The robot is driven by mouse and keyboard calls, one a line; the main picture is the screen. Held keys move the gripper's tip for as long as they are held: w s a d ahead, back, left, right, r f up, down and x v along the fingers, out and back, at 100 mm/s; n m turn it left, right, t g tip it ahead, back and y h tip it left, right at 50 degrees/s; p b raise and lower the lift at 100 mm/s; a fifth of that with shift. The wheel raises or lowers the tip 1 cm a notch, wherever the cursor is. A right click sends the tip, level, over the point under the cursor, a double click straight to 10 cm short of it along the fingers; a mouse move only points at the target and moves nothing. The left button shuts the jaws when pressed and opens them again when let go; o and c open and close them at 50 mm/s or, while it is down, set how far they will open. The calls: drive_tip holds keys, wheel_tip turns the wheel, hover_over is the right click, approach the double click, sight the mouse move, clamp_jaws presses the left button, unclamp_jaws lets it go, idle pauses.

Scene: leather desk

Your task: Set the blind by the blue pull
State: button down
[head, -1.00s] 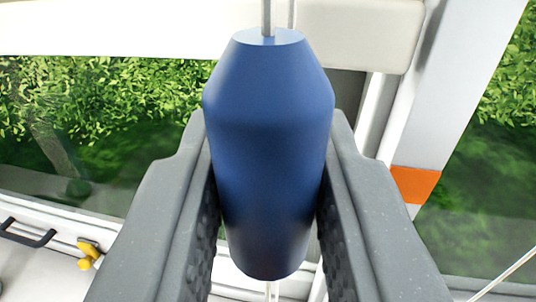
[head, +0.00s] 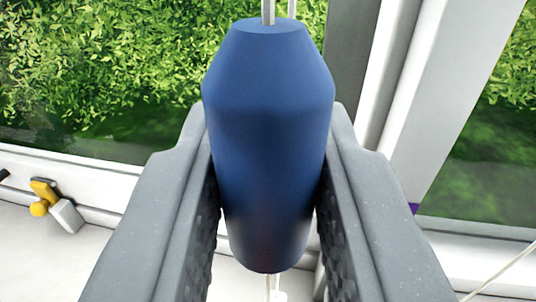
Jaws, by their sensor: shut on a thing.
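The blue pull (head: 268,130) is a smooth blue barrel with tapered ends, upright in the middle of the head view. A pale cord runs up from its top (head: 268,12) and another piece hangs below it. My gripper (head: 268,185) is shut on the pull, one grey padded finger on each side. The blind's bottom bar is not in view now. A small purple mark (head: 414,208) shows on the window post, partly hidden by the right finger.
A white window post (head: 425,100) stands at the right, with green foliage outside the glass. A yellow and white fitting (head: 55,205) sits on the white sill at the lower left. A thin cord (head: 500,268) slants at the lower right.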

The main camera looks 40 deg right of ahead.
drive_tip(key=c, duration=1.3)
unclamp_jaws()
drive_tip(key=v, duration=1.3)
drive_tip(key=shift+s+a, duration=0.25)
drive_tip(key=shift+s, duration=0.05)
drive_tip(key=shift+w, duration=0.1)
